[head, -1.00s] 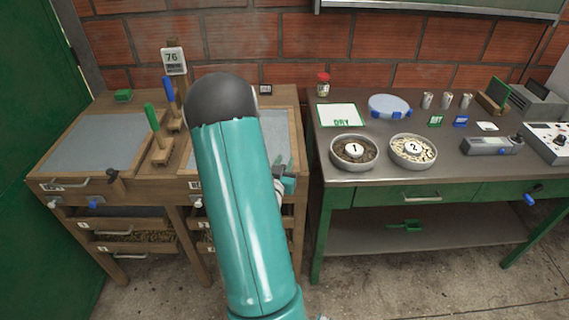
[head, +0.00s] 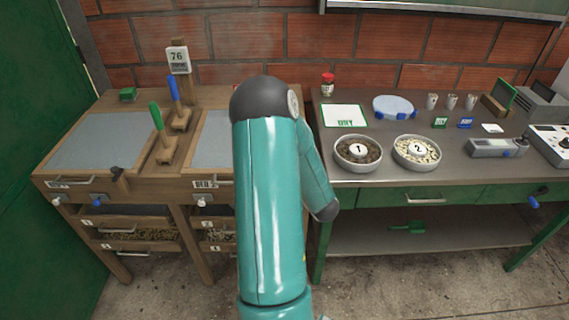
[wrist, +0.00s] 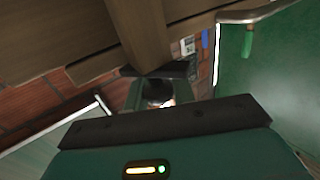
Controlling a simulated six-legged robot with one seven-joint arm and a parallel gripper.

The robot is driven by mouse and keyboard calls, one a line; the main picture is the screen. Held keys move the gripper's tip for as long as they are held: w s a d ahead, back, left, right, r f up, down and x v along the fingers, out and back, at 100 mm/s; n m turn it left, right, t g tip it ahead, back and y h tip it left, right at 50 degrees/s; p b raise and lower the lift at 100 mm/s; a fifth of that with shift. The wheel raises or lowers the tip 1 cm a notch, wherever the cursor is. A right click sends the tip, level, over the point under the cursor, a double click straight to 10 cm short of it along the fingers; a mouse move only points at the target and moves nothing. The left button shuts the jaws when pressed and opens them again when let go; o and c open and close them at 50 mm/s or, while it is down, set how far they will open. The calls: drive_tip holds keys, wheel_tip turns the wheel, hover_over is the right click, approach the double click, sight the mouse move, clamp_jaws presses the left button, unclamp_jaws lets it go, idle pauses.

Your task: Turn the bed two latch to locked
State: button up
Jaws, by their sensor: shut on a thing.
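The bed two box (head: 215,140) is the right-hand wooden bed, partly covered by my teal arm in the head view. Its front right part and latch are hidden there, and so is my gripper. The similar dark latch of bed one (head: 117,173) shows on the front of the left bed.
A green-handled rake (head: 157,120) and a blue-handled rake (head: 175,95) stand between the beds. Drawers (head: 140,235) sit below. A green-framed table (head: 440,180) at right holds bowls and devices. Concrete floor is open in front.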

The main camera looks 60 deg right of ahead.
drive_tip(key=n+t+y, duration=0.1)
drive_tip(key=y, duration=0.1)
drive_tip(key=n+t+y, duration=0.1)
drive_tip(key=n+y, duration=0.1)
drive_tip(key=y, duration=0.1)
drive_tip(key=shift+a+n, duration=0.15)
drive_tip(key=shift+n, duration=0.15)
drive_tip(key=shift+w+a+n+t+y, duration=0.1)
drive_tip(key=shift+a+n+t+y, duration=0.1)
drive_tip(key=shift+n+y, duration=0.9)
drive_tip(key=shift+w+a+n+t+y, duration=0.15)
drive_tip(key=shift+n+y, duration=0.45)
drive_tip(key=shift+y, duration=1)
drive_tip(key=o, duration=0.9)
drive_tip(key=shift+s, duration=0.2)
drive_tip(key=s, duration=0.4)
drive_tip(key=s+d, duration=0.1)
drive_tip(key=s, duration=0.8)
drive_tip(key=shift+s+d, duration=0.15)
drive_tip(key=shift+s, duration=0.1)
